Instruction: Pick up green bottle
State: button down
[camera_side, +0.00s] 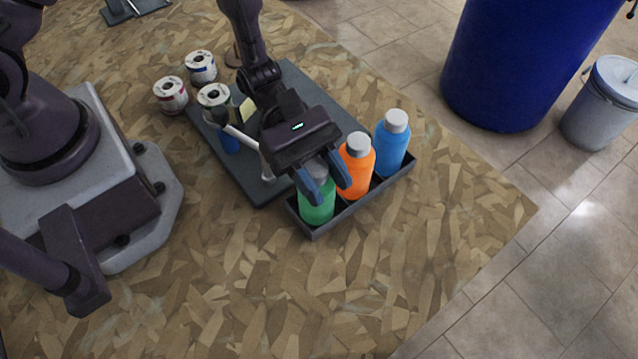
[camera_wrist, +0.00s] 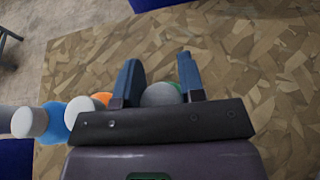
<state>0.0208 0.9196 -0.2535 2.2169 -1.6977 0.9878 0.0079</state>
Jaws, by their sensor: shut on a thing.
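The green bottle (camera_side: 317,207) stands upright in the left end of a dark tray (camera_side: 346,212) in the side view. My gripper (camera_side: 331,190) is above it, with its blue fingers shut on the upper part of the bottle. In the wrist view, the bottle's grey cap (camera_wrist: 161,95) shows between the two fingers (camera_wrist: 160,85), with a little green behind it. The fingers and gripper body hide part of the bottle's top in the side view. I cannot tell any gap between the bottle's base and the tray.
An orange bottle (camera_side: 357,170) stands close to my right finger, with a blue bottle (camera_side: 391,147) beyond it in the same tray. The wooden table in front is clear. A large blue bin (camera_side: 530,60) stands on the floor.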

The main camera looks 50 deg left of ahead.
jog(key=shift+a+f, duration=0.2)
